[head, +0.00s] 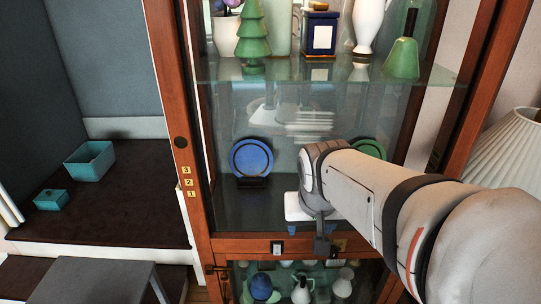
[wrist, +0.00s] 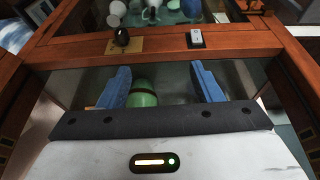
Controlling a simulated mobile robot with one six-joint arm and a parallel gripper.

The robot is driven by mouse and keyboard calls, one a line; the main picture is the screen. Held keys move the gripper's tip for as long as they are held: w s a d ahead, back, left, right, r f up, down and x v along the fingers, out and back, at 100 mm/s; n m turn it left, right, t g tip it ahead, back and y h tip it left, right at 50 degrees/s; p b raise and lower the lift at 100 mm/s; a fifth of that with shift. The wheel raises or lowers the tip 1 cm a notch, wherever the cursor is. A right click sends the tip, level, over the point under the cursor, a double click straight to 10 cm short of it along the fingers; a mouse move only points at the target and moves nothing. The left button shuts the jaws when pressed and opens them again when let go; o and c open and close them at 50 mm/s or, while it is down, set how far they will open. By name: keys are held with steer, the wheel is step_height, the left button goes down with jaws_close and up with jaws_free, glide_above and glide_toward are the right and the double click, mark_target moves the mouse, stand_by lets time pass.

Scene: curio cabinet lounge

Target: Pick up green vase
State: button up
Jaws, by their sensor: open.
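My gripper (head: 308,212) is low in the cabinet's middle compartment in the head view, partly hidden by my own wrist. In the wrist view my gripper (wrist: 162,86) has its two blue fingers spread apart. A rounded green object (wrist: 143,93) shows between them, nearer the left finger, its lower part hidden by the gripper body. I cannot tell if it touches a finger or if it is the green vase. In the head view a green bell-shaped vase with a narrow neck (head: 402,58) stands on the upper glass shelf at the right. A green tiered, tree-shaped piece (head: 253,32) stands there at the left.
A blue plate (head: 251,158) on a dark stand is left of my gripper. A green plate (head: 369,149) is partly behind my arm. The glass shelf (head: 330,72) is above, and the wooden cabinet frame (head: 190,130) borders the left. Several vessels fill the lower compartment.

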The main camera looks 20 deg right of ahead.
steer(key=shift+o, duration=1.1)
steer(key=w+d+r+m+h, duration=0.1)
steer(key=w+d+r+m, duration=0.1)
steer(key=w+d+r, duration=0.1)
steer(key=shift+w+d+r+t+p, duration=0.3)
steer(key=shift+w+d+p, duration=0.15)
steer(key=shift+d, duration=0.1)
steer(key=w+d, duration=0.1)
steer(key=w, duration=0.2)
steer(key=w+d+p, duration=0.1)
steer(key=w+d, duration=0.1)
steer(key=w, duration=0.1)
steer(key=w+d+p, duration=0.1)
steer(key=w, duration=0.2)
steer(key=shift+w+d+f, duration=0.15)
steer(key=shift+w+d, duration=0.15)
steer(key=shift+d, duration=0.05)
steer(key=x, duration=0.5)
steer(key=shift+p, duration=0.3)
steer(key=c, duration=1.2)
